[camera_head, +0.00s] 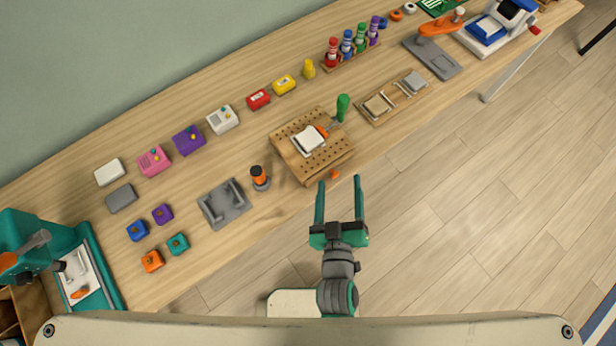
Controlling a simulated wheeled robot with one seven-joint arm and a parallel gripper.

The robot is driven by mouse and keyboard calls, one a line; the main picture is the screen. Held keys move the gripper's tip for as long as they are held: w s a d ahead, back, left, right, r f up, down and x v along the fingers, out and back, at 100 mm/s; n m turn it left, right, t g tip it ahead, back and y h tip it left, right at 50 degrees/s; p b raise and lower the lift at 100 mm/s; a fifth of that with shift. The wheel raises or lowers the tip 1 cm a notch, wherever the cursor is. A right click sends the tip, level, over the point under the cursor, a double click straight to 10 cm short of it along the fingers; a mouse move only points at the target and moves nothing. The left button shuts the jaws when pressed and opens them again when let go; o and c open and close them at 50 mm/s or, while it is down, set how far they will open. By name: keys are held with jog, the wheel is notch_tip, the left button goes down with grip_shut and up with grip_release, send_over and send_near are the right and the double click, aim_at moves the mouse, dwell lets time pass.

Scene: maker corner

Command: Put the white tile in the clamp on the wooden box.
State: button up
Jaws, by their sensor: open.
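A wooden box (335,155) with rows of holes in its top stands near the table's front edge. A white tile (308,139) lies on its top. A toggle clamp with a green handle (343,106) and orange parts (322,131) sits beside the tile's right edge. I cannot tell whether the clamp presses on the tile. An orange knob (334,174) shows at the box's front side. My gripper (339,181) is open and empty, just in front of the box, its fingers pointing toward it.
A grey fixture (224,204) and an orange-topped post (259,178) stand left of the box. A wooden tray with metal bars (392,98) lies to its right. Coloured blocks, including a yellow one (284,85), line the back. Open floor (460,200) lies in front of the table.

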jog(key=s+a+m, duration=0.2)
jog(key=s+a, duration=0.1)
jog(key=s, duration=0.4)
jog(key=s+a+m+y, duration=0.1)
jog(key=s+a+m, duration=0.1)
jog(key=s+a, duration=0.2)
jog(key=s, duration=0.3)
jog(key=shift+s+a+r+g, duration=0.25)
jog(key=shift+a+r+g, duration=0.05)
jog(key=shift+r, duration=0.05)
